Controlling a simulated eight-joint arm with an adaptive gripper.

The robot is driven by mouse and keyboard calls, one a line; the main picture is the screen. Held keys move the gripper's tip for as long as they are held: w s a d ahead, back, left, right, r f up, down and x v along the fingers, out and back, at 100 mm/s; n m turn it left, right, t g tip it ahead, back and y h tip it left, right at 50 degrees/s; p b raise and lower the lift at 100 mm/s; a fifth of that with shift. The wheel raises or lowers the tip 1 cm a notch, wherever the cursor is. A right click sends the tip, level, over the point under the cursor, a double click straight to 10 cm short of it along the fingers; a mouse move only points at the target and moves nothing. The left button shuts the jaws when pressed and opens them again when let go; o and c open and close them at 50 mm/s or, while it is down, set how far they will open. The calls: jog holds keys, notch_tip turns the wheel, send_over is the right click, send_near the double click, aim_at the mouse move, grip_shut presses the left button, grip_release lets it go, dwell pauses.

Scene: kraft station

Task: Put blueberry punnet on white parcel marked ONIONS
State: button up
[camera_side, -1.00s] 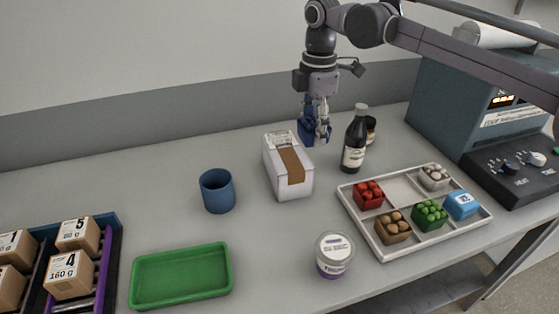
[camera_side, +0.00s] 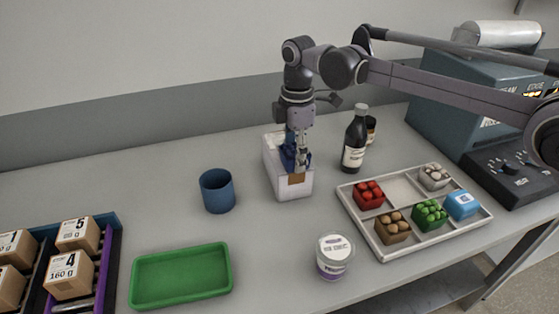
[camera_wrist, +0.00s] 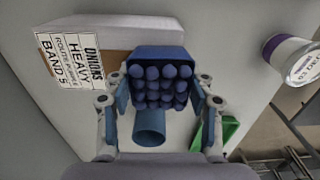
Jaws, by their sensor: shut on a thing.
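The white parcel (camera_side: 272,160) with a brown tape strip lies on the table in the side view. In the wrist view the parcel (camera_wrist: 128,34) carries a label reading ONIONS, HEAVY, BAND 5. My gripper (camera_side: 301,160) is shut on the blueberry punnet (camera_wrist: 157,78), a blue tub with rows of dark blue berries. In the side view the punnet (camera_side: 288,156) is over the parcel's top and looks upright. I cannot tell whether it touches the parcel. My gripper's fingers (camera_wrist: 160,108) are on either side of the punnet in the wrist view.
A blue cup (camera_side: 217,191) stands left of the parcel, and a dark bottle (camera_side: 355,142) stands right of it. A divided tray (camera_side: 378,246) with several punnets, a white tub (camera_side: 335,256) and a green tray (camera_side: 181,275) are nearer the front.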

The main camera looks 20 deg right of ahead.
jog(key=shift+f, duration=0.1)
jog(key=o, duration=1.2)
